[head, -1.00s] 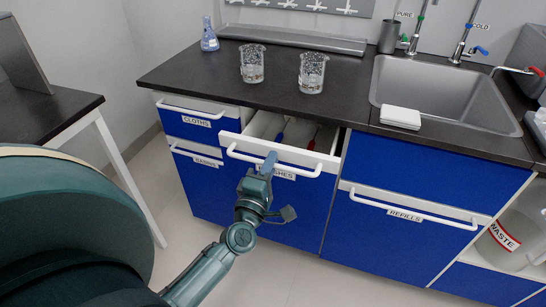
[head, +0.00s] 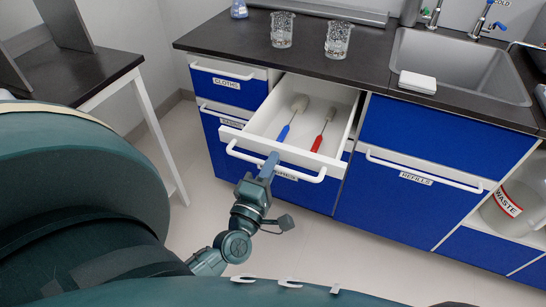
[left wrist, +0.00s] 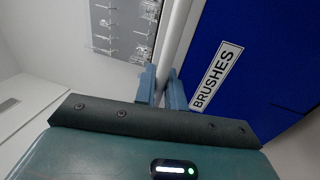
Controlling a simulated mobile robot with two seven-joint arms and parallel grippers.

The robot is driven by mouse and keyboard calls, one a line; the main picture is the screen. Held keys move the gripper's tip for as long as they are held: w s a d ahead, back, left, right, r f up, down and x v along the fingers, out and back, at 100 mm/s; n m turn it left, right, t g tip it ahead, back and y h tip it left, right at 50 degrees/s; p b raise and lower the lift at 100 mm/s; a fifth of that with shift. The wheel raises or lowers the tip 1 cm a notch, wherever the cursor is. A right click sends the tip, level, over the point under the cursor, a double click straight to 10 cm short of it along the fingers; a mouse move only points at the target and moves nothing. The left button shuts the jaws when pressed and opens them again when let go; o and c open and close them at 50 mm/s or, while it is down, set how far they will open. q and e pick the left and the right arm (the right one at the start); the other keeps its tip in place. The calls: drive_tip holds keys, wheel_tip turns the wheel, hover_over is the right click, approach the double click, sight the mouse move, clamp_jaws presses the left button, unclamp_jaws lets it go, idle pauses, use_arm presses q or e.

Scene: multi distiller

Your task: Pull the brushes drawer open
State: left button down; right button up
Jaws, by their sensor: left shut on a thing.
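The brushes drawer (head: 262,141) stands well open in the head view, its white inside showing. A blue-handled brush (head: 284,133) and a red-handled brush (head: 317,143) lie in it. My left gripper (head: 269,164) is shut on the drawer's white bar handle (head: 300,175), near its middle. In the left wrist view the two fingers (left wrist: 161,88) straddle the handle (left wrist: 176,38), beside the BRUSHES label (left wrist: 216,75) on the blue front. In the head view the gripper partly covers that label. My right gripper is not in view.
The cloths drawer (head: 228,90) at the left and the refills door (head: 410,190) at the right are closed. Two glass beakers (head: 282,30) (head: 339,40) and a white block (head: 417,82) stand on the dark counter. A side table (head: 85,80) is at the left; the floor before the cabinet is clear.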

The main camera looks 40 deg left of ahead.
use_arm(q)
drive_tip(key=c, duration=1.6)
unclamp_jaws()
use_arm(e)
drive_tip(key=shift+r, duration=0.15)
use_arm(q)
drive_tip(key=shift+o, duration=0.2)
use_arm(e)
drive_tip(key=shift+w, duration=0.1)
use_arm(q)
drive_tip(key=b+v, duration=0.1)
drive_tip(key=v, duration=1.2)
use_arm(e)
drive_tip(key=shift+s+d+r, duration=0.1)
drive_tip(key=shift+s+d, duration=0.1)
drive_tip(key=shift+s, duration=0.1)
